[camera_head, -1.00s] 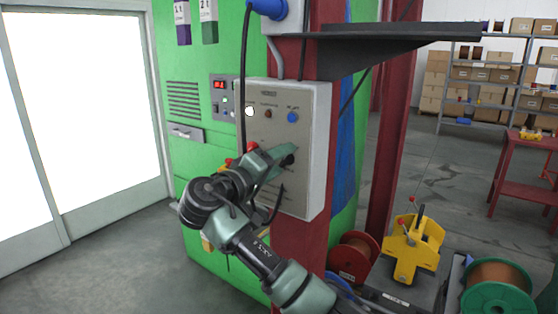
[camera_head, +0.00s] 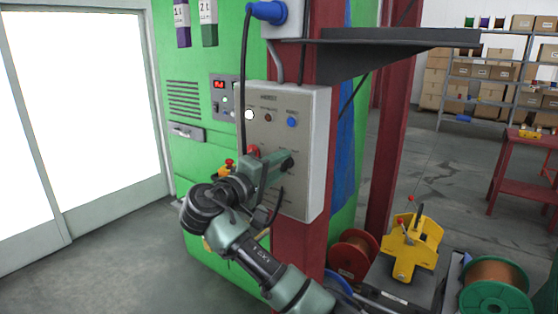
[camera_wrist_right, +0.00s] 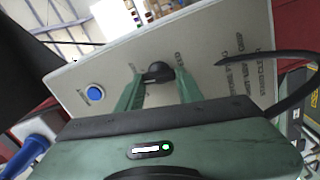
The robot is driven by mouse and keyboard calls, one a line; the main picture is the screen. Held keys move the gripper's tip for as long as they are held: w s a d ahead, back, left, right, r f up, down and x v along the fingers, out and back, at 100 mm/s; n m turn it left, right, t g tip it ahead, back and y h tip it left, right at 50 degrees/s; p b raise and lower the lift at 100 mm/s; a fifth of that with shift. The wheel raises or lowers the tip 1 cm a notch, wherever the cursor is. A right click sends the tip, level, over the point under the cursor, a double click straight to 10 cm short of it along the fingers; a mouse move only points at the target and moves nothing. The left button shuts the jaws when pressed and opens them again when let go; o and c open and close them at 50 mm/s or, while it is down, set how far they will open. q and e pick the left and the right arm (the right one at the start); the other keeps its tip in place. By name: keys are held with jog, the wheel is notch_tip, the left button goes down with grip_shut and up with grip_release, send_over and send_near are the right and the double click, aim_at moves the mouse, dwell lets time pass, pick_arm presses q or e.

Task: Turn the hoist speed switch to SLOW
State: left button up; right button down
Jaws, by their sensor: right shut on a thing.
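The hoist speed switch is a black knob (camera_wrist_right: 157,72) on the front of the grey hoist control box (camera_head: 312,105). In the wrist view, part of a label ending in "EED" shows beside it. My right gripper (camera_wrist_right: 158,88) has one finger on each side of the knob and is shut on it. In the head view the gripper (camera_head: 284,164) reaches the box from the left, and the knob (camera_head: 289,162) shows at its fingertips. The fingers hide part of the lettering, so the switch position cannot be read. My left gripper is not in view.
A blue button (camera_head: 291,122) and a small brown-red button (camera_head: 268,118) sit above the knob. A red button (camera_head: 253,149) is close to my gripper. A black cable hangs beside the box. A dark shelf (camera_head: 390,38) juts out above right.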

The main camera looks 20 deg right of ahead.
jog(key=shift+f+n+p, duration=0.15)
jog(key=shift+n+p, duration=1.85)
jog(key=shift+n, duration=0.2)
jog(key=shift+f+n+p, duration=0.1)
jog(key=shift+n+p, duration=1.9)
jog(key=shift+n, duration=0.2)
jog(key=c, duration=0.9)
grip_release()
jog(key=shift+a, duration=0.1)
